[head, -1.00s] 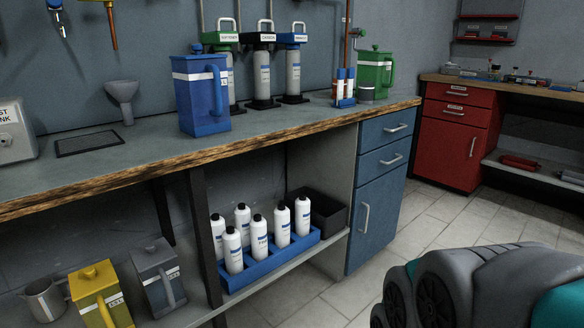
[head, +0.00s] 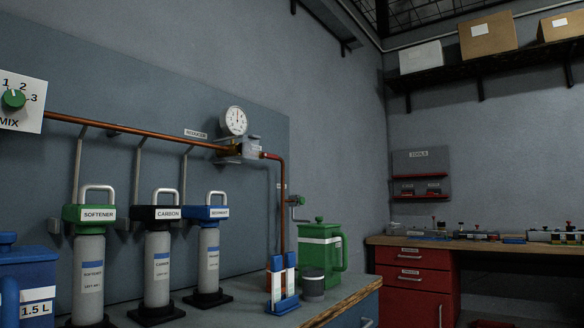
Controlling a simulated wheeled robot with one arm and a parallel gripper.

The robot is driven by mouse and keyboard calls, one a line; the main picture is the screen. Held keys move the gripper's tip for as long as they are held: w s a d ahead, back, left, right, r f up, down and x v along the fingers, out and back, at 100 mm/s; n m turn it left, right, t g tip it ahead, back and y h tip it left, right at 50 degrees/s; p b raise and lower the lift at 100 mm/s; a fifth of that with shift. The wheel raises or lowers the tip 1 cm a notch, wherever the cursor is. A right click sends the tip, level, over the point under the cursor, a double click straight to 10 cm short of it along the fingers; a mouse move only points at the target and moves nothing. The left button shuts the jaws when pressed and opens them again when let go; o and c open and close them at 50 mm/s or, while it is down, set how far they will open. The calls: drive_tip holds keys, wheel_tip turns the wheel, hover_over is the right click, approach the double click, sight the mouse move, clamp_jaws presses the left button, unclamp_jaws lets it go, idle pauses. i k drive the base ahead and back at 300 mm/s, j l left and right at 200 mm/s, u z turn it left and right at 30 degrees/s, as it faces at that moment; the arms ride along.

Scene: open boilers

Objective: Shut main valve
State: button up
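No part in view carries a readable "main valve" label. A green knob (head: 14,98) on a plate marked MIX is at the far left. My gripper is not in view.
Filter canisters labelled SOFTENER (head: 90,265) and CARBON (head: 157,262), and a blue-topped one (head: 208,255), stand on the bench. A green jug (head: 320,250), grey cup (head: 313,286) and blue holder (head: 282,303) stand at its right end. A red cabinet (head: 412,285) is further right.

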sight(271, 156)
drive_tip(key=i+l+u, duration=0.4)
drive_tip(key=i, duration=0.2)
drive_tip(key=i+l+u, duration=0.45)
drive_tip(key=i, duration=0.15)
drive_tip(key=j, duration=0.1)
